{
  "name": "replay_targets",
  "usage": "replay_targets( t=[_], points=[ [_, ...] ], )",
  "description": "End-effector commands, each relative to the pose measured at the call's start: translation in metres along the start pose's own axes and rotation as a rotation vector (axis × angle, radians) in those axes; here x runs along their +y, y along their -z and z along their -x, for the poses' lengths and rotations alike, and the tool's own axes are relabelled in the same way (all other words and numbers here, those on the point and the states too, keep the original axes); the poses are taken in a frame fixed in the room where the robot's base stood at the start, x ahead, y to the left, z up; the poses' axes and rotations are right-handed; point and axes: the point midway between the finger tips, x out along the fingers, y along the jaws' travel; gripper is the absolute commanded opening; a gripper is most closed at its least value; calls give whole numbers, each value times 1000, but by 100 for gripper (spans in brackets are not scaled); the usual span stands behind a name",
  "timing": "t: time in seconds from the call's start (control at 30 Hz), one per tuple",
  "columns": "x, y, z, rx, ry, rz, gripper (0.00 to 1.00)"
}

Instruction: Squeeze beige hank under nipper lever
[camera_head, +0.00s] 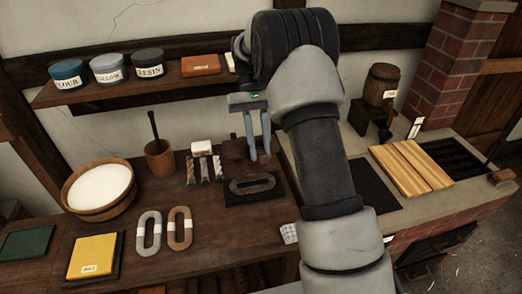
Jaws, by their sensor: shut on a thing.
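A dull beige-grey oval hank (254,184) lies on the dark base of the nipper (262,198), in the middle of the workbench. A brown wooden part of the nipper (233,150) stands up behind the hank. My gripper (259,156) points down just above and behind the hank, with its two fingers beside this wooden part. The fingers are a little apart and shut on what seems to be the nipper lever; the contact is small and partly hidden. The hank is apart from the fingers.
A grey hank (149,233) and a brown hank (180,228) lie at the front left. A wooden bowl (74,199), a brush pot (160,160) and small upright items (204,166) stand left of the nipper. A shelf (130,88) holds tins above. My arm hides the bench to the right.

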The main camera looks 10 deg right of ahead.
Motion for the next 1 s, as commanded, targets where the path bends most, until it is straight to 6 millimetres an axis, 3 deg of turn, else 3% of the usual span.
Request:
replay_targets(
  t=[0.53,0.57,0.63,1.0],
  points=[
    [0,0,9,-15,0,0,0],
    [0,0,9,-15,0,0,25],
    [0,0,8,-15,0,0,37],
    [0,-2,11,-16,0,0,39]
  ],
)
